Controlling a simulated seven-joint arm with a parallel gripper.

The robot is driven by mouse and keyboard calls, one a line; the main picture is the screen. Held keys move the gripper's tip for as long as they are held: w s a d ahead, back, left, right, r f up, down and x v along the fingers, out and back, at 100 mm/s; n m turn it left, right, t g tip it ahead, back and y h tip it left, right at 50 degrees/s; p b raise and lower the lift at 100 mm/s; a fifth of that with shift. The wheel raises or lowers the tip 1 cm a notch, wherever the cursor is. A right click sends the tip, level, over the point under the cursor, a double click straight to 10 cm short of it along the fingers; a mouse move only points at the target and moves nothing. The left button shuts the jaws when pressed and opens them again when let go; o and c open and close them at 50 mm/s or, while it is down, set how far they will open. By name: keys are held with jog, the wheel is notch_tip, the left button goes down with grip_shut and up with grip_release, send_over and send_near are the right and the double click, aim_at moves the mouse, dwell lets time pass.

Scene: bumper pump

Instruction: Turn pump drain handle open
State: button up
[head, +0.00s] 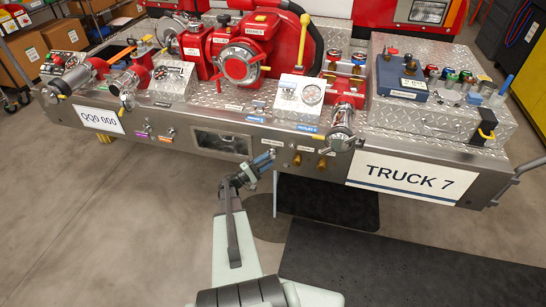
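The pump panel is the front bumper (200,125) of a truck, with a red pump (243,45) on its diamond-plate top. Two brass knobs (297,160) (321,163) stick out of the bumper's front face, under small labels too small to read. Two small fittings with a purple label (143,136) and an orange label (165,140) sit further left. I cannot tell which one is the pump drain handle. My gripper (268,158) is in front of the bumper face, left of the brass knobs and apart from them. Its fingers are too small to judge, and I see nothing held.
A recessed window (220,143) lies left of my gripper. A chrome capped outlet (341,130) overhangs the front edge at right. A TRUCK 7 plate (405,178) hangs right of the knobs. Dark mats (400,265) cover the floor at right; the floor at left is clear.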

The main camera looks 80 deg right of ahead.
aim_at(271, 154)
jog(key=shift+x, duration=2)
jog(key=shift+c, duration=0.3)
grip_shut()
jog(key=shift+n, duration=0.4)
jog(key=n+h, duration=0.2)
jog(key=n, duration=0.1)
jog(key=n+t+h, duration=0.1)
jog(key=n+h, duration=0.1)
jog(key=n, duration=0.1)
jog(key=shift+w+r+h, duration=0.1)
jog(key=shift+r+h, duration=0.05)
jog(key=shift+h, duration=0.25)
jog(key=n+t+h, duration=0.2)
jog(key=n+t, duration=0.1)
jog(key=n, duration=0.1)
jog(key=n+t+h, duration=0.2)
jog(key=n+t, duration=0.1)
jog(key=n, duration=0.1)
jog(key=n+t+h, duration=0.1)
jog(key=n+t, duration=0.2)
jog(key=n, duration=0.1)
jog(key=shift+w+r+t+h, duration=0.25)
jog(key=shift+w+t+h, duration=0.05)
jog(key=shift+w+h, duration=0.1)
jog(key=shift+n+t, duration=0.5)
